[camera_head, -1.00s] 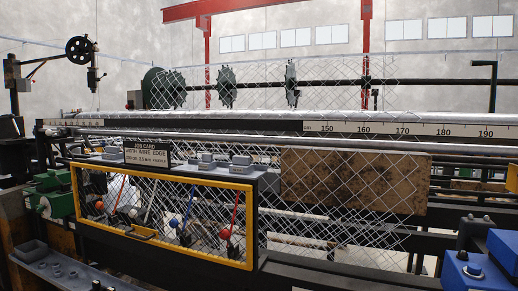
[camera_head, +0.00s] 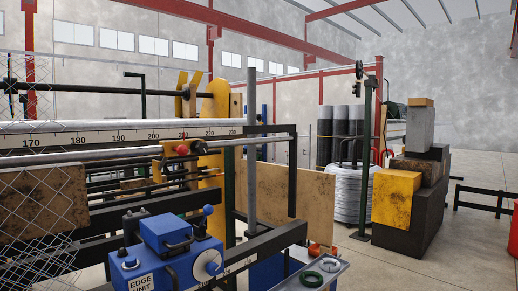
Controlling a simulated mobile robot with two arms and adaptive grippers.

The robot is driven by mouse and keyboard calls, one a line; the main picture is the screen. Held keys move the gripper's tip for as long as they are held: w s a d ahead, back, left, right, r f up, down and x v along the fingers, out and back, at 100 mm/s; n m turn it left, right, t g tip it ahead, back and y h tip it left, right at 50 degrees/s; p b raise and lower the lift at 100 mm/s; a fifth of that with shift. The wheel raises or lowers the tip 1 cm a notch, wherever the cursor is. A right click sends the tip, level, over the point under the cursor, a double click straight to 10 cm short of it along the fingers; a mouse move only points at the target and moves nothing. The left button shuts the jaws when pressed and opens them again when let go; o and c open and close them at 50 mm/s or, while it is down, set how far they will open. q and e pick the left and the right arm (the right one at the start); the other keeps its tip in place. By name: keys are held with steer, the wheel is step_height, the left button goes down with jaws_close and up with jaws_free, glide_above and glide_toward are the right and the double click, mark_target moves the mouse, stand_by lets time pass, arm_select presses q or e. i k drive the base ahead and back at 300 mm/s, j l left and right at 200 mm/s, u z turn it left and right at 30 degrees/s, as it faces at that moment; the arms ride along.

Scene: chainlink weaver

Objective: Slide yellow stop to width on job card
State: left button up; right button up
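The black-and-white width scale (camera_head: 100,138) runs along the rail at left, with marks from 170 to 230 readable. A yellow stop with a red knob (camera_head: 183,149) sits on the round bar just below the scale, under about the 200 to 210 marks. Its exact reading cannot be told from this angle. A tall yellow plate (camera_head: 214,105) stands just right of and behind it. The job card is out of view now. Neither of my grippers is in view.
A blue edge unit (camera_head: 165,262) stands in front of the rail at bottom left. A grey post (camera_head: 252,150) and black frame rise right of the stop. A wire coil (camera_head: 351,195) and stacked blocks with a yellow face (camera_head: 396,197) stand at right.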

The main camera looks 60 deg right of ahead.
mark_target(183, 147)
steer(key=z, duration=1.6)
